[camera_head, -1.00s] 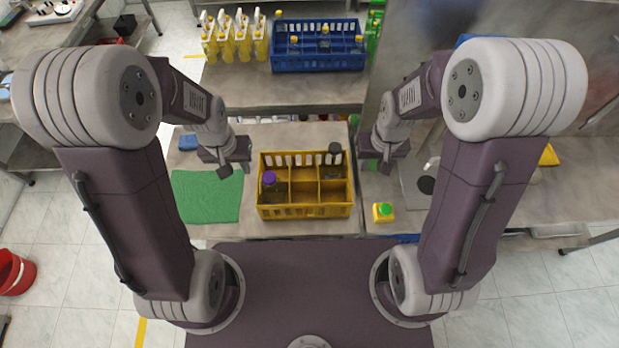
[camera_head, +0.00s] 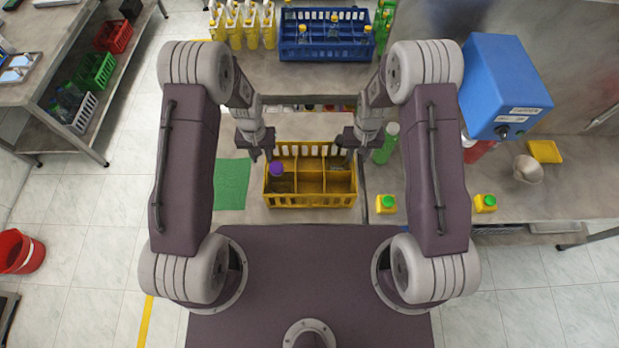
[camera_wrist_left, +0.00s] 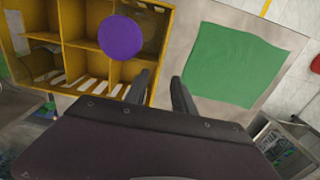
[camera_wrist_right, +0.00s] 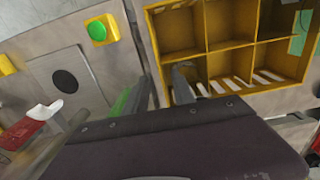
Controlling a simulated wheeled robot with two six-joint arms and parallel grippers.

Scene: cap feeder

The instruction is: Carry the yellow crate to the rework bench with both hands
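The yellow crate (camera_head: 312,200) stands on the grey bench top in front of me, divided into compartments. A purple-capped bottle (camera_head: 276,170) stands in it on the left and also shows in the left wrist view (camera_wrist_left: 120,37). A dark item at the crate's back right is mostly hidden by my right gripper. My left gripper (camera_head: 262,155) is at the crate's left back side. Its fingers (camera_wrist_left: 162,85) are apart, one over the crate, one outside its wall. My right gripper (camera_head: 350,152) is at the right back side; its fingers (camera_wrist_right: 165,85) are also apart around the wall line. Contact is unclear.
A green cloth (camera_head: 232,184) lies left of the crate. A blue crate (camera_head: 325,45) stands at the back. A red bucket (camera_head: 20,252) is on the floor.

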